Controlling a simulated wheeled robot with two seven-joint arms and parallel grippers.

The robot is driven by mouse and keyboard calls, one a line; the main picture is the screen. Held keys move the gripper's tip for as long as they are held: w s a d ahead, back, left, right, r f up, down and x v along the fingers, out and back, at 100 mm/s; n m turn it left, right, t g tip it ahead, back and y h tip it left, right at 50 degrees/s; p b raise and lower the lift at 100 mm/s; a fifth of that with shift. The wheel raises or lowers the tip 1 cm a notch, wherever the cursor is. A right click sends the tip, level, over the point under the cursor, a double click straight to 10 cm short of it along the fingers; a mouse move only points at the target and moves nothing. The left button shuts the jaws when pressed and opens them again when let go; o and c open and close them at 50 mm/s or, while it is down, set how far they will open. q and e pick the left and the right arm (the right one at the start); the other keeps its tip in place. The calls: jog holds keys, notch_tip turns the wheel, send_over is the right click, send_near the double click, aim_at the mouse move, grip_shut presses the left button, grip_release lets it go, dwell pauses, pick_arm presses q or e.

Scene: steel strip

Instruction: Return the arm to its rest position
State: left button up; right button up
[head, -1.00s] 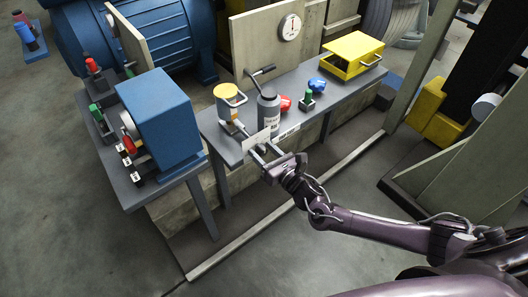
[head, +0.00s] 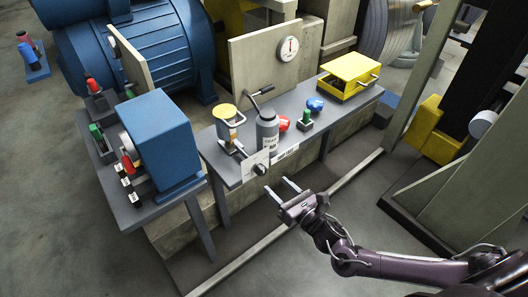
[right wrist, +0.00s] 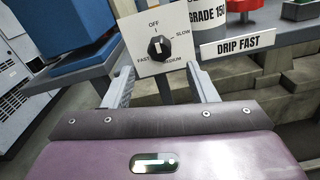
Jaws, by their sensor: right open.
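My right gripper (head: 278,184) is open and empty, in front of the bench's front edge and apart from it. In the right wrist view its two fingers (right wrist: 158,78) stand wide apart below a white dial plate. The plate carries a black knob (right wrist: 159,48) with the words OFF, SLOW, MEDIUM and FAST around it; I cannot tell its exact setting. The knob also shows in the head view (head: 260,169), clear of the fingertips. My right arm reaches in from the lower right. My left gripper is not in view.
The grey bench (head: 226,176) holds a grey bottle (head: 267,135), a yellow-topped oiler (head: 226,123), red and blue items and a yellow box (head: 348,76). A blue machine (head: 161,140) stands left. A pale post rises at right. The floor in front is open.

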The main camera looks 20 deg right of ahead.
jog(key=shift+f, duration=0.1)
jog(key=s+d+f+m+g+h+p, duration=0.1)
jog(key=s+d+f+m+g+h, duration=0.15)
jog(key=f+m, duration=0.45)
jog(key=s+d+f+m+g+h, duration=0.25)
jog(key=f+m, duration=0.35)
jog(key=f, duration=0.3)
jog(key=s+d+f+m+g+h+p, duration=0.1)
jog(key=s+d+f+m+h, duration=0.2)
jog(key=f+m, duration=0.35)
jog(key=s+f+m+g, duration=0.6)
jog(key=s+f+m, duration=0.2)
jog(key=s+f, duration=0.55)
jog(key=s+a+f+m+g+y, duration=0.1)
jog(key=s+m, duration=0.3)
jog(key=s, duration=0.5)
jog(key=s+a+f+m+g, duration=0.2)
jog(key=s+a+m+g, duration=0.1)
jog(key=s, duration=0.7)
jog(key=shift+s+a+f+m+y, duration=0.2)
jog(key=shift+a+f+m+y, duration=0.3)
jog(key=shift+a, duration=0.35)
jog(key=shift+r, duration=0.15)
